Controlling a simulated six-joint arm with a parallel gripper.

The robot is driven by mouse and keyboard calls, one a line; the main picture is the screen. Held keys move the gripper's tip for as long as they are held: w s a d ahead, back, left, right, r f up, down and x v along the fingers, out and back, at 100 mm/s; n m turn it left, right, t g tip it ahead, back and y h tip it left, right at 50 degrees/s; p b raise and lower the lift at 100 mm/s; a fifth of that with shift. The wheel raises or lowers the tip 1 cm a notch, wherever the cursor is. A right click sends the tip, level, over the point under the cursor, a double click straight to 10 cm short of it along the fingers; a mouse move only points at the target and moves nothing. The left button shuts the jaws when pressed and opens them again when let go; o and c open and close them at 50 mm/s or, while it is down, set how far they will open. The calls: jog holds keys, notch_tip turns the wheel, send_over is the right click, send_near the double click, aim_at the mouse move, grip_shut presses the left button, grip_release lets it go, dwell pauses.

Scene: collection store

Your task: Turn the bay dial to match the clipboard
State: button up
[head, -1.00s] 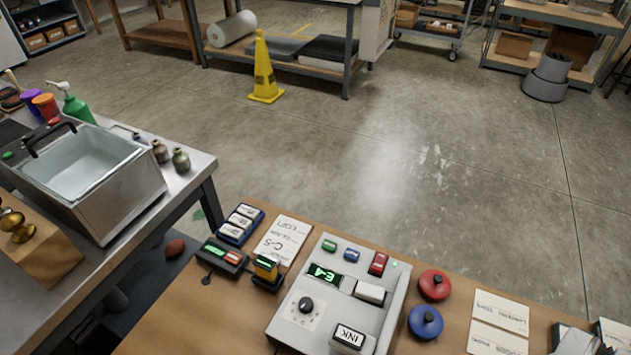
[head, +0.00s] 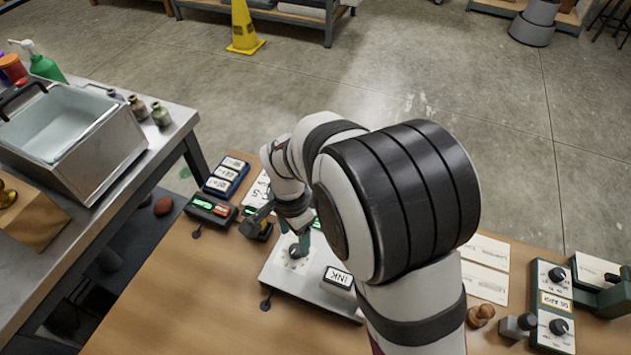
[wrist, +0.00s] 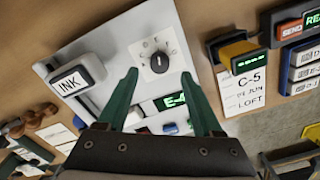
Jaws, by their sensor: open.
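The bay dial (wrist: 159,62) is a black knob on a white plate marked around it, on the grey console (wrist: 98,50). It also shows in the head view (head: 297,252). My gripper (wrist: 158,76) is open. Its two green fingers stand either side of the dial in the wrist view, with gaps; I cannot tell whether they are down at knob height. The lit green display (wrist: 174,101) reads E-4, partly hidden by a finger. The clipboard note (wrist: 244,92) reads C-5, JUN, LOFT. The knob's pointer is too small to read.
An INK block (wrist: 74,82) sits on the console beside the dial. The table's front left is clear.

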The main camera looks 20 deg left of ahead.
aim_at(295, 249)
notch_tip(295, 249, down, 4)
jog(key=shift+f, duration=0.15)
grip_shut()
dwell(0.4)
